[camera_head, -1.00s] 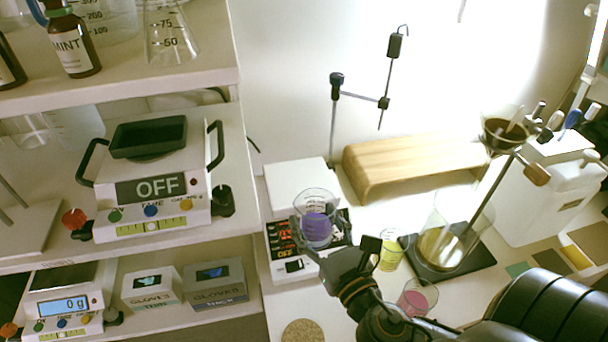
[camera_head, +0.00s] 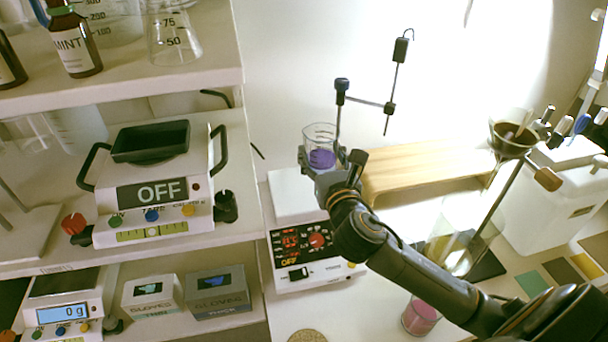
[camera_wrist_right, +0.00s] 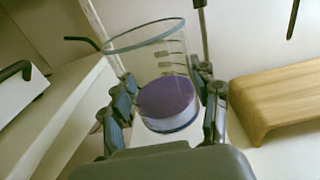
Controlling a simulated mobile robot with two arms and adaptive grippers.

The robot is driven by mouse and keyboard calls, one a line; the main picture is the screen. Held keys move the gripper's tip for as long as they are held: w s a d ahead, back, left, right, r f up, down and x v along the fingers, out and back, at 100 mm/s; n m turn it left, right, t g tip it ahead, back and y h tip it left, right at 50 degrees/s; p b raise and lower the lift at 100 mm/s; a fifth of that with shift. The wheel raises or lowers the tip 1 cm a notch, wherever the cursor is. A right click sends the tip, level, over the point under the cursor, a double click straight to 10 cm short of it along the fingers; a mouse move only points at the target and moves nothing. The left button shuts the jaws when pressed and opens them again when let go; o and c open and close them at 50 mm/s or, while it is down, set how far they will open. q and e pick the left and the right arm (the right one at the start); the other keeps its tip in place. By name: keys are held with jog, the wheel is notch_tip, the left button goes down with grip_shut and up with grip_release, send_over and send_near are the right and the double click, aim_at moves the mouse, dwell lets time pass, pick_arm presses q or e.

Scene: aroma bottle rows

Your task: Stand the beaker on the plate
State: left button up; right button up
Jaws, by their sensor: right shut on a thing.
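The beaker (camera_head: 320,150) is clear glass with purple contents. My right gripper (camera_head: 318,168) is shut on it and holds it nearly upright in the air. My left gripper is not in view.
A thin stand (camera_head: 340,100) rises just behind the beaker. A glass with pink contents (camera_head: 420,316) stands in front, near my right arm. Shelves (camera_head: 130,265) with a scale and boxes are at left.

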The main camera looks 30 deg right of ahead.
jog(key=w+f, duration=0.2)
jog(key=f, duration=0.1)
jog(key=w+a+f+b, duration=0.1)
jog(key=w+f, duration=0.2)
jog(key=shift+w+a, duration=0.1)
jog(key=shift+w, duration=0.15)
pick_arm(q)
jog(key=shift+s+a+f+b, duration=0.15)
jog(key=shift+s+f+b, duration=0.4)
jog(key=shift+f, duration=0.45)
pick_arm(e)
jog(key=shift+w+f, duration=0.1)
jog(key=shift+f, duration=1.6)
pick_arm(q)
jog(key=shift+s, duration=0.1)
pick_arm(e)
jog(key=shift+f, duration=0.1)
jog(key=o, duration=1.3)
jog(key=shift+s, duration=0.2)
jog(key=v, duration=1.1)
jog(key=shift+s+a+b, duration=0.1)
jog(key=shift+s+b, duration=0.2)
jog(key=shift+s, duration=0.1)
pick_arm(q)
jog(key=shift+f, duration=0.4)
